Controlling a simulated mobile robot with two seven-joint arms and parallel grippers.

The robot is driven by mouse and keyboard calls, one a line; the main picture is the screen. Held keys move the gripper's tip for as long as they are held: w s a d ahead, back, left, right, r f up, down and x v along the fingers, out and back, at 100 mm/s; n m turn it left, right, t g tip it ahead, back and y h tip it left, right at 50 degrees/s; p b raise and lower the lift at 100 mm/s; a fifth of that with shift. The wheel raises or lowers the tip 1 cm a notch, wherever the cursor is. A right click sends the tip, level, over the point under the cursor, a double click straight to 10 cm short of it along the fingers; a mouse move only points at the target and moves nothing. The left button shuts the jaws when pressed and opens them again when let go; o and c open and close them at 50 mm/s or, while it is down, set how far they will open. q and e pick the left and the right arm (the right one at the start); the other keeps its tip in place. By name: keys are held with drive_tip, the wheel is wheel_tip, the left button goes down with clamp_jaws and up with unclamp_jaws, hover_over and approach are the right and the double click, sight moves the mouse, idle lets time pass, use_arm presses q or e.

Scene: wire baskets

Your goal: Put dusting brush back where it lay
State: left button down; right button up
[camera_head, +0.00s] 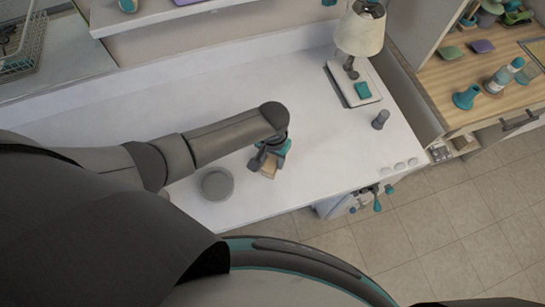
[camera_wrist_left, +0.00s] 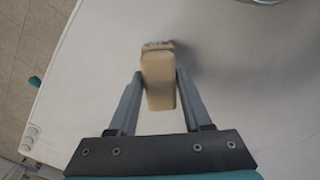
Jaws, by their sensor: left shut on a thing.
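The dusting brush (camera_head: 269,171) is a small tan block, partly hidden by my gripper in the head view. The left wrist view shows the brush (camera_wrist_left: 158,82) with a greyish, rough end, probably bristles, pointing away from me. My left gripper (camera_head: 266,161) is shut on the brush, one finger on each side of it, over the front part of the white counter (camera_head: 330,140). A soft shadow lies beside the brush on the counter; I cannot tell whether the two touch. My right gripper is not in view.
A round grey container (camera_head: 217,184) stands left of the gripper. A lamp (camera_head: 359,32) and a white tray with a teal item (camera_head: 362,90) stand at the back right. A small grey cylinder (camera_head: 380,119) stands near the right end. The counter between is clear.

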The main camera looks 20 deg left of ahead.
use_arm(q)
drive_tip(key=shift+c, duration=1.3)
unclamp_jaws()
drive_tip(key=shift+r+p, duration=2.75)
drive_tip(key=shift+p, duration=0.35)
drive_tip(key=shift+r+p, duration=0.55)
drive_tip(key=shift+r, duration=0.65)
drive_tip(key=shift+r, duration=0.15)
wheel_tip(320, 180, up, 15)
